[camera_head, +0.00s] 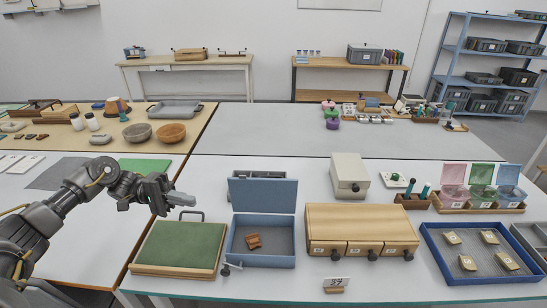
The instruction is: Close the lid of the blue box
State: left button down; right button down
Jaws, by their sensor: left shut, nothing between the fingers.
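The blue box (263,261) stands on the white table near the front, left of the wooden drawer unit. Its lid (262,196) is open and stands up at the back. A small brown piece (254,241) lies inside on the grey bottom. My left gripper (186,200) is shut and empty. In the picture it is left of the raised lid, above the back of the green-topped board, and apart from the box. My right gripper is not in view.
A green-topped wooden board (178,246) with a handle lies left of the box. A wooden drawer unit (361,228) stands close on the right. A blue tray (437,252) with several labelled pieces is farther right. A small number card (336,285) stands in front. A grey table (270,130) behind is largely clear.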

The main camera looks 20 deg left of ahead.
aim_at(263, 194)
jog(key=i, duration=1)
